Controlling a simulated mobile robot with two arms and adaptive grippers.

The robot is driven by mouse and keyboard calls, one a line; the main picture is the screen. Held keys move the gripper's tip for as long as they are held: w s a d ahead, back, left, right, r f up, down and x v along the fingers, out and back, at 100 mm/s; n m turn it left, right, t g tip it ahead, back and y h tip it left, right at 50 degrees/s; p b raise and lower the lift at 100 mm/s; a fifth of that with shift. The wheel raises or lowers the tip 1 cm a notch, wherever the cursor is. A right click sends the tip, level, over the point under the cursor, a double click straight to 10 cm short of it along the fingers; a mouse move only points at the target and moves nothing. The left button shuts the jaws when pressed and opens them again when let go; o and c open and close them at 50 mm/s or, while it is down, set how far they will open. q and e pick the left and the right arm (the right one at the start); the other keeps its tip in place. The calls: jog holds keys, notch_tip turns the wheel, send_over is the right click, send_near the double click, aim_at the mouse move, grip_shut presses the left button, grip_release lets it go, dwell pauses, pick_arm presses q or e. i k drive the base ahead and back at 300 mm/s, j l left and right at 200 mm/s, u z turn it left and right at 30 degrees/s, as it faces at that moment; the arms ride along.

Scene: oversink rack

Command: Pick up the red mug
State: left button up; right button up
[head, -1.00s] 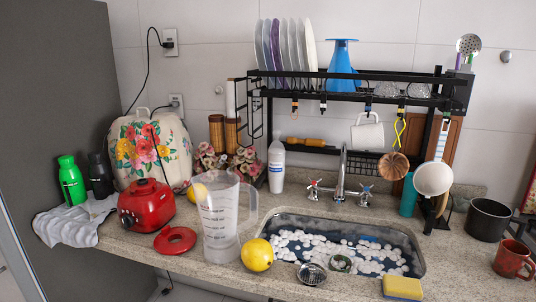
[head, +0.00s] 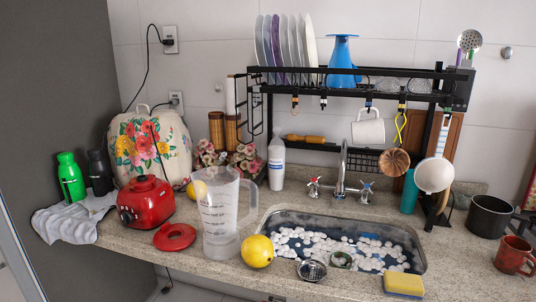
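The red mug (head: 513,254) stands upright on the granite counter at the right edge of the head view. It is speckled, and its handle shows at its right side, near the picture's edge. Neither of my grippers shows in the head view, so I cannot see where they are relative to the mug.
A black pot (head: 488,216) stands behind the mug. A yellow and blue sponge (head: 403,285) lies left of it at the counter's front edge. The sink (head: 425,262) holds many white pebbles. A black rack (head: 360,92) rises behind. Bare counter (head: 455,265) lies between sponge and mug.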

aim_at(514, 252)
jog(key=k+j+z, duration=0.15)
jog(key=z, duration=1.4)
